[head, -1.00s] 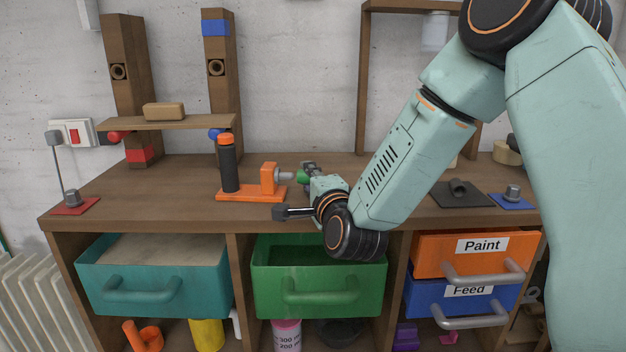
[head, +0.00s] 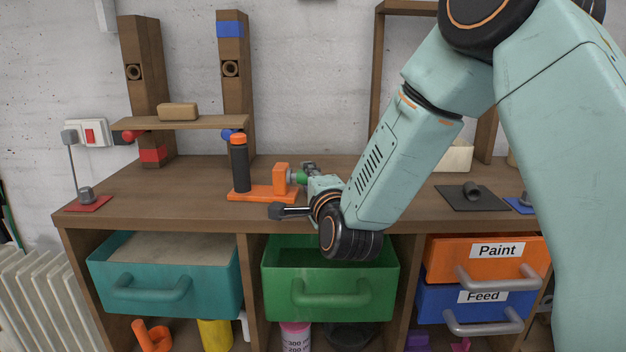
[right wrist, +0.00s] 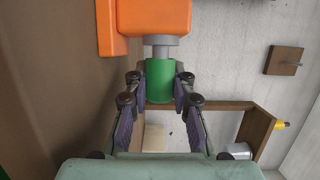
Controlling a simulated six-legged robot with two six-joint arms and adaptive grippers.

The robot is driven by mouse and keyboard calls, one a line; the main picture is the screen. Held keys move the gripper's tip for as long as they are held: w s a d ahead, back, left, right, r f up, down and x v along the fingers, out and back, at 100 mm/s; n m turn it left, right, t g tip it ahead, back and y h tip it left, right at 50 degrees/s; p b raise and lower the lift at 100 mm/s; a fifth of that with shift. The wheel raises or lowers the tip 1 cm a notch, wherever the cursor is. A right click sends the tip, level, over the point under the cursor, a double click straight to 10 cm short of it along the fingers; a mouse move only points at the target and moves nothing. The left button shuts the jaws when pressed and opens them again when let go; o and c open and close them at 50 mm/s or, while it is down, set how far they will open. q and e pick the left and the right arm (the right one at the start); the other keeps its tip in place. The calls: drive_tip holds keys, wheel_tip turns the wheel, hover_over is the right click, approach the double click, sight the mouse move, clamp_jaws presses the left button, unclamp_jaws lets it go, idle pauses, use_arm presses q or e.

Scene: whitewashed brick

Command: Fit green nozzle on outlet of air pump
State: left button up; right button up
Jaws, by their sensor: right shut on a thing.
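The air pump stands on the bench with an orange base (head: 262,194), a black upright cylinder (head: 240,168) with an orange cap, and an orange block (head: 281,179). Its grey outlet (right wrist: 161,47) points from the block towards my right gripper. My right gripper (head: 306,175) is shut on the green nozzle (right wrist: 160,81), with a finger on each side in the right wrist view. The nozzle is in line with the outlet, and its end meets the grey stub. I cannot tell how far it sits over the stub. My left gripper is out of view.
A shelf (head: 180,123) between two wooden posts stands behind the pump. Below the bench edge are teal (head: 210,285), green (head: 378,288), orange and blue drawers.

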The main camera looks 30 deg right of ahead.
drive_tip(key=shift+w+a, duration=0.35)
drive_tip(key=shift+a, duration=0.15)
drive_tip(key=o, duration=1)
drive_tip(key=shift+s, duration=0.1)
drive_tip(key=shift+v, duration=3.65)
